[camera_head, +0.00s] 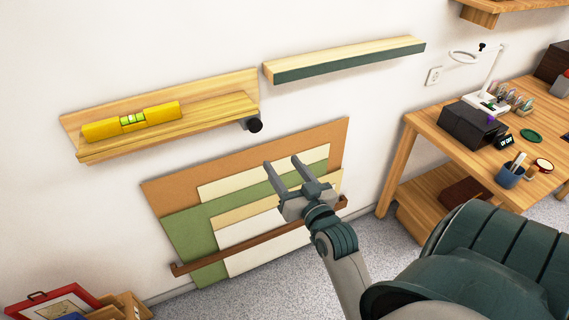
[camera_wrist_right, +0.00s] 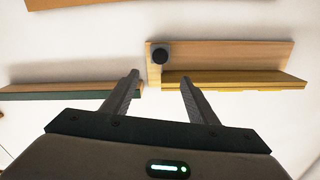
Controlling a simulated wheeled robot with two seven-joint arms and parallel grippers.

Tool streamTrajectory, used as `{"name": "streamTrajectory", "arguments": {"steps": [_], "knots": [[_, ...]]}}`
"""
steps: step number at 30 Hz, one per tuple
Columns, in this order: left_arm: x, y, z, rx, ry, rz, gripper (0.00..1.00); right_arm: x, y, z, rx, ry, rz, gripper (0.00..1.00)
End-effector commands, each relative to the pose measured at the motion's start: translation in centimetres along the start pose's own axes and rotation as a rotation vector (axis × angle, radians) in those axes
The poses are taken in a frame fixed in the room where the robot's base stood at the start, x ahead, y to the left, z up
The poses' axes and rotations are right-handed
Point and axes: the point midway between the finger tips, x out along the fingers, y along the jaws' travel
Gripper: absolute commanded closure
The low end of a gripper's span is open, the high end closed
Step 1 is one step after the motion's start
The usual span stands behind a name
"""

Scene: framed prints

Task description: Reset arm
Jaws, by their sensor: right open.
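My right gripper (camera_head: 282,176) is open and empty. In the head view it is raised in front of the leaning boards, below the gap between the two wall shelves. In the right wrist view its two fingers (camera_wrist_right: 160,95) are spread apart with nothing between them. Beyond them show the wooden shelf (camera_wrist_right: 225,55) with a round black knob (camera_wrist_right: 160,55) and the end of the dark green-edged shelf (camera_wrist_right: 70,90). My left gripper is not in the head view.
The wooden shelf (camera_head: 222,113) holds a yellow spirit level (camera_head: 100,130). A green-edged shelf (camera_head: 350,60) is bare. Boards (camera_head: 180,230) lean behind a brown rail (camera_head: 255,235). A workbench (camera_head: 425,133) with tools stands right. A red frame (camera_head: 60,305) lies lower left.

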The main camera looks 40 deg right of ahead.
Motion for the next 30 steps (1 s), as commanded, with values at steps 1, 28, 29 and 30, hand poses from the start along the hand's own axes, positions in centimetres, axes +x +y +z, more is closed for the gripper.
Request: {"name": "streamTrajectory", "arguments": {"steps": [1, 28, 29, 30], "knots": [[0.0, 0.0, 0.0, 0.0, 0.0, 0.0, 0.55, 0.0, 0.0, 0.0, 0.0, 0.0, 0.0, 0.47], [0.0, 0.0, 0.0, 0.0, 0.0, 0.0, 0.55, 0.0, -1.0, 24.8, -0.044, -0.408, -0.034, 0.47], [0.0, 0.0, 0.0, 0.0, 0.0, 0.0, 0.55, -0.4, -1.1, 26.7, -0.05, -0.439, -0.038, 0.47], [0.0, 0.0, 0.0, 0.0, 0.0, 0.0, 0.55, -1.1, -1.1, 29.1, -0.059, -0.48, -0.043, 0.47]]}}
